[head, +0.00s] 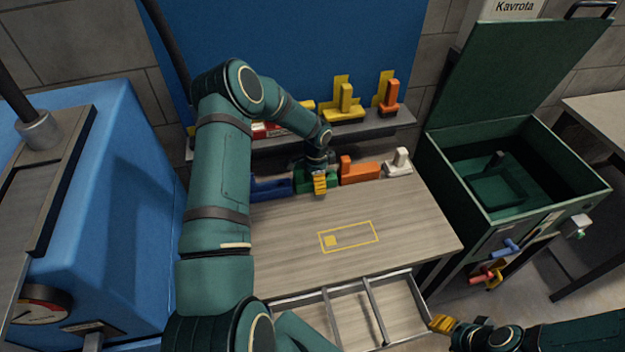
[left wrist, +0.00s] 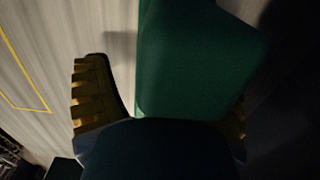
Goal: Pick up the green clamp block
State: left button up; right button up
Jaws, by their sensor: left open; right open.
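The green clamp block (head: 302,182) stands on the wooden table in a row between a blue block and an orange one, partly hidden by my left gripper. My left gripper (head: 319,184) is at the block, open. In the left wrist view the green block (left wrist: 190,55) fills the middle between the spread yellow fingers of the gripper (left wrist: 163,105). Whether either finger touches it I cannot tell. My right gripper (head: 442,325) is low at the right, near the open drawer, and away from the block; it is open.
The blue block (head: 270,187), orange block (head: 358,171) and white block (head: 398,164) stand in the same row. A shelf (head: 370,126) behind holds yellow and orange pieces. A yellow outline (head: 348,237) marks clear tabletop. A divided drawer (head: 345,300) and open green bin (head: 520,175) are nearby.

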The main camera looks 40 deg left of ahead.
pick_arm(q)
jog(key=shift+f, duration=0.75)
jog(key=c, duration=1.4)
jog(key=shift+r, duration=0.1)
